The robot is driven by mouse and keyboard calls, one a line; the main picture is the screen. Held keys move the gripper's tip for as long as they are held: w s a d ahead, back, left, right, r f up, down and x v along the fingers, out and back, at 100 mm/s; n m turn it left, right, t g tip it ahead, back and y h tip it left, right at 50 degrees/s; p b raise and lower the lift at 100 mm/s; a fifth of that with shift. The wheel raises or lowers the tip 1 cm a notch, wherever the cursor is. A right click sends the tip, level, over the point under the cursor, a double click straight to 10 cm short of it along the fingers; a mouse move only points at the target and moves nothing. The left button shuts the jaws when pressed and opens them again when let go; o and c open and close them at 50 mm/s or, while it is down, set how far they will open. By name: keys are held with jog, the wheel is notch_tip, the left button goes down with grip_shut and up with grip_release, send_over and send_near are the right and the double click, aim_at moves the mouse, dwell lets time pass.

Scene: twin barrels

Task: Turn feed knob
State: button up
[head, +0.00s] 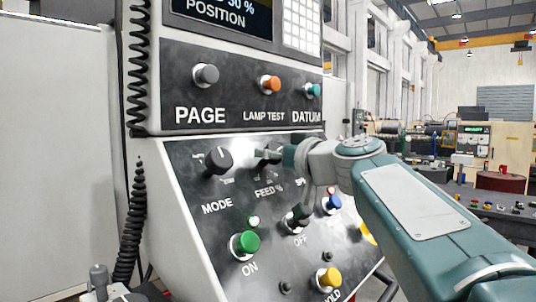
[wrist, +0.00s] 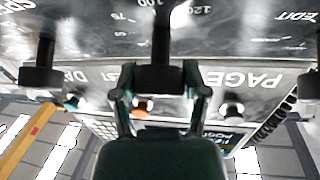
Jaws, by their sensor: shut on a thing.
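The feed knob (wrist: 160,45) is a black knob on the sloped dark panel, with a dial marked 75, 100 and 120 around it in the wrist view. My gripper (wrist: 160,78) is shut on it, one finger on each side of the knob. In the head view my gripper (head: 273,153) reaches the panel from the right, just above the FEED % label (head: 268,189).
The black MODE knob (head: 217,161) sits close to the left of my gripper. Another black knob (wrist: 40,65) shows at the left in the wrist view. Below are a green ON button (head: 245,244), a black OFF button (head: 297,219), a blue button (head: 331,205) and a yellow HOLD button (head: 328,278).

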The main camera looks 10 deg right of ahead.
jog(key=shift+m+h, duration=0.4)
jog(key=shift+m, duration=0.1)
jog(key=shift+m+h, duration=1.2)
jog(key=shift+m, duration=0.65)
jog(key=shift+m+h, duration=1.2)
jog(key=shift+m, duration=0.65)
jog(key=shift+w+f+m+g+h, duration=0.1)
jog(key=shift+m+g+h, duration=0.55)
jog(key=shift+m, duration=0.75)
jog(key=shift+m+g+h, duration=0.45)
jog(key=shift+m+h, duration=0.4)
jog(key=shift+m, duration=0.55)
jog(key=shift+m+g, duration=0.3)
jog(key=shift+m, duration=0.1)
jog(key=o, duration=1.2)
jog(key=shift+c, duration=0.2)
jog(key=v, duration=1.2)
jog(key=shift+a, duration=0.2)
